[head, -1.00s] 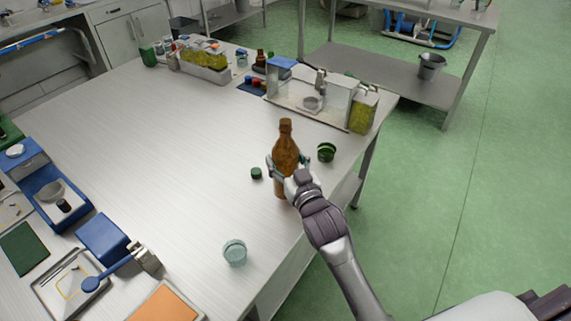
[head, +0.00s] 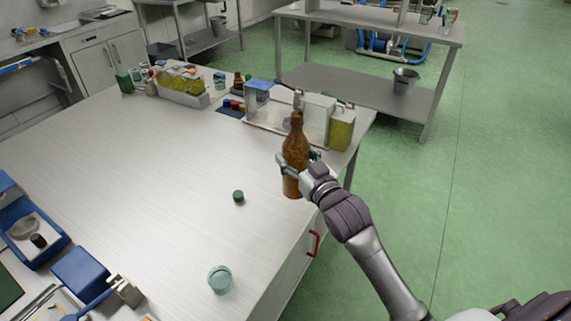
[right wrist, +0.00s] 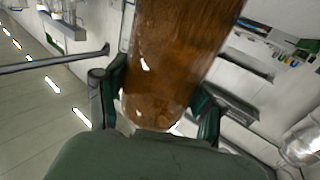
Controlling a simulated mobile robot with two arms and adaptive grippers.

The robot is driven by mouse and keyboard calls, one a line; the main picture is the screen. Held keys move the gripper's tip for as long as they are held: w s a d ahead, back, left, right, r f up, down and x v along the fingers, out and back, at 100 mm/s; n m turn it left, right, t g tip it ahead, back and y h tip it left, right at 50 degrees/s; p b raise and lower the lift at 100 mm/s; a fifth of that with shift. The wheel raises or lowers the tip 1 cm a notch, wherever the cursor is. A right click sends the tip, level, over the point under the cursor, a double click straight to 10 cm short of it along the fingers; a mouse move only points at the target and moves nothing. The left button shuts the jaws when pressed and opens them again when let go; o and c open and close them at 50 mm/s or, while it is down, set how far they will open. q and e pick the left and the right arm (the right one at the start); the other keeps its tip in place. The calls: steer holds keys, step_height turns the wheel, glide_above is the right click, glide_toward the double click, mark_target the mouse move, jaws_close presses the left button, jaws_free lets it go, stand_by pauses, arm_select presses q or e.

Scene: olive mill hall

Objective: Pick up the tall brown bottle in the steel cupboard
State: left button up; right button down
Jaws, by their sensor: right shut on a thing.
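The tall brown bottle (head: 294,150) is upright in the head view, near the right edge of the steel-topped worktable (head: 150,210). My right gripper (head: 298,166) is shut around its lower body and holds it above the tabletop. In the right wrist view, the brown bottle (right wrist: 180,55) fills the middle between the two dark fingers of my right gripper (right wrist: 158,100). The bottle is not inside a cupboard. My left gripper is not in view.
A green cap (head: 238,197) and a glass jar (head: 219,280) stand on the table. Behind the bottle are a clear-walled balance case (head: 318,118) and a yellow-green jar (head: 341,130). A red handle (head: 314,243) is on the table's side. Green floor lies right.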

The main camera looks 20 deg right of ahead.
steer(key=shift+d+r, duration=0.65)
steer(key=shift+d, duration=0.35)
steer(key=shift+d+r, duration=0.65)
steer(key=shift+d, duration=0.3)
steer(key=shift+d+r, duration=0.1)
steer(key=shift+d, duration=0.05)
